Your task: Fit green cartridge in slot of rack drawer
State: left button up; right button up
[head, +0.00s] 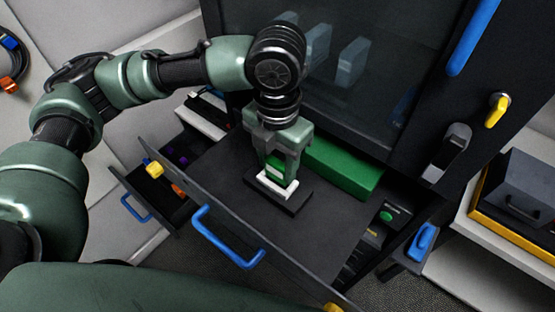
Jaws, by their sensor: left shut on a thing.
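My left gripper (277,168) points down over the open rack drawer (225,190) and is shut on a small green and white cartridge (277,182). The cartridge stands upright at a raised black slot block (293,203) on the drawer floor. Its lower end meets the block, but I cannot tell how deep it sits. The fingers hide its upper part. A larger green block (345,167) lies at the back of the drawer, right of the gripper. My right gripper is not in view.
The drawer has a blue handle (228,238) at its front. A smaller open drawer (165,190) with coloured items is at the left. A dark glass cabinet door (340,70) rises behind. A blue latch (422,242) and a grey box (515,185) are at the right.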

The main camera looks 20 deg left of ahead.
pick_arm(q)
jog(key=shift+f, duration=0.9)
dwell(0.8)
jog(key=o, duration=1.4)
jog(key=shift+o, duration=0.4)
jog(key=o, duration=0.4)
